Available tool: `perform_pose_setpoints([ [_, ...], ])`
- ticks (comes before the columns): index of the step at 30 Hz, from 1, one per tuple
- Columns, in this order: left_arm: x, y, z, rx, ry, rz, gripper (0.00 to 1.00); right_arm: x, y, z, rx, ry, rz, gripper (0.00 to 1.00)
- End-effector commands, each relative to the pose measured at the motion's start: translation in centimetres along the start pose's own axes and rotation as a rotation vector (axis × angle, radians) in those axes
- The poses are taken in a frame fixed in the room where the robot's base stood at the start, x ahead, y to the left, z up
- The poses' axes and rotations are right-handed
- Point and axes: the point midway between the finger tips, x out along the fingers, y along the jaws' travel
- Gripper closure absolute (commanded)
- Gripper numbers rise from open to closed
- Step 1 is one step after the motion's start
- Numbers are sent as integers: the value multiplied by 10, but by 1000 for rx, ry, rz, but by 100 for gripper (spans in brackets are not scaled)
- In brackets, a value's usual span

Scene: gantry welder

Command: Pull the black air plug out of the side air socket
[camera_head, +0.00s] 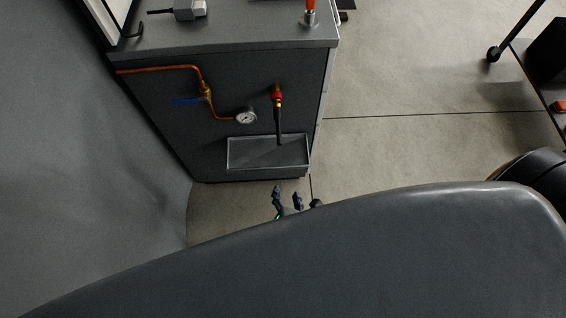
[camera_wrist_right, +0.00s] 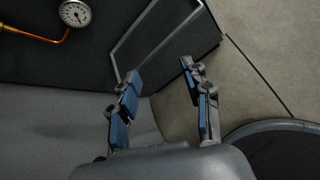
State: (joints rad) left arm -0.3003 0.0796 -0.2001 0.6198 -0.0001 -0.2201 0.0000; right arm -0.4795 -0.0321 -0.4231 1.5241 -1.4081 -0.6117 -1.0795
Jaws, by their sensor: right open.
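The black air plug (camera_head: 278,122) hangs from the side air socket (camera_head: 277,94), which is red with a brass part, on the side of the grey cabinet. The plug's lower end reaches the tray below. My right gripper (camera_head: 287,192) is in front of and below the tray, apart from the plug. In the right wrist view the right gripper (camera_wrist_right: 158,82) is open, with blue pads and nothing between its fingers. The plug and socket are not seen in the wrist view. My left gripper is not in view.
A metal tray (camera_head: 235,153) is fixed on the cabinet side (camera_head: 150,105) under the socket. A pressure gauge (camera_head: 246,117), a copper pipe (camera_head: 160,69) and a blue-handled valve (camera_head: 188,100) are left of the socket. Open floor (camera_head: 420,80) lies to the right.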

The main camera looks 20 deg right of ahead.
Motion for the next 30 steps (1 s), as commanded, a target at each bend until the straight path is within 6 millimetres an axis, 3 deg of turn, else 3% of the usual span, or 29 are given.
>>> perform_pose_setpoints([
  [3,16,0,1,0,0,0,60,-16,44,51,-234,-198,65,52],
  [6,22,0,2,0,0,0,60,-34,68,88,-377,-336,75,52],
  [9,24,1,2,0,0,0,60,-47,82,111,-459,-423,70,52],
  [13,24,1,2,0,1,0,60,-51,89,124,-497,-464,64,52],
  [19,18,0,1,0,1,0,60,-30,95,135,-498,-467,64,52],
  [30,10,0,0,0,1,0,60,36,107,164,-497,-464,65,52],
])
